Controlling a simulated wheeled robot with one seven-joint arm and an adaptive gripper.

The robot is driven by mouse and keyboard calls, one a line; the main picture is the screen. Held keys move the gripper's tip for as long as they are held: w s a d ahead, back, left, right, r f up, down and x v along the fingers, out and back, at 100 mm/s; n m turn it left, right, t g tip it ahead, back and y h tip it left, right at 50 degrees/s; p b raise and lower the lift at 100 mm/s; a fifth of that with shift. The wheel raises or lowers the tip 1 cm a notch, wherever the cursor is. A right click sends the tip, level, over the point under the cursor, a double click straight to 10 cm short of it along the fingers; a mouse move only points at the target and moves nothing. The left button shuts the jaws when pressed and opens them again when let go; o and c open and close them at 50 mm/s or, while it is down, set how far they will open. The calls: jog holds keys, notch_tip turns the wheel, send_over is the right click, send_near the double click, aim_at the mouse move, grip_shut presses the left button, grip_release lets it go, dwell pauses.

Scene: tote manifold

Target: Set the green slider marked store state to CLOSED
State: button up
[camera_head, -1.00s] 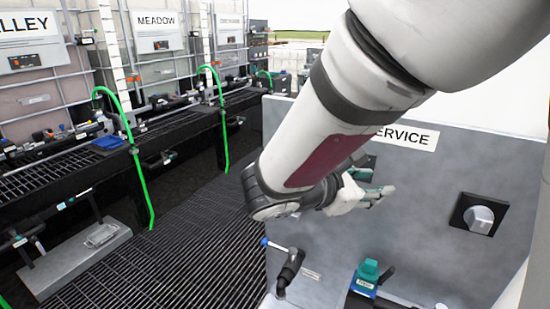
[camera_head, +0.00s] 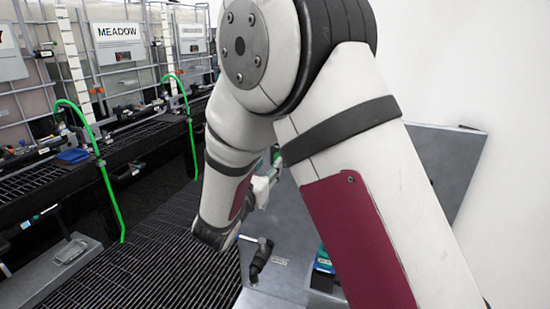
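My arm fills the middle of the view and covers much of the grey panel (camera_head: 455,160). My gripper (camera_head: 268,180) shows only in part behind the arm, in front of the panel; its fingers are mostly hidden, and I cannot tell whether it is open or shut. A teal-topped blue fitting (camera_head: 323,263) sits low on the panel side, partly covered by my arm. No slider marked store state can be made out, and no CLOSED label is readable.
A black fitting with a blue-tipped lever (camera_head: 259,258) stands left of the teal-topped one. Dark floor grating (camera_head: 150,265) lies open to the left. A rack with green hoses (camera_head: 112,195) and a MEADOW-labelled tote (camera_head: 118,42) stands farther left.

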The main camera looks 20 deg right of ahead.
jog(key=x, duration=0.6)
jog(key=shift+s, duration=0.1)
jog(key=shift+c, duration=0.2)
grip_shut()
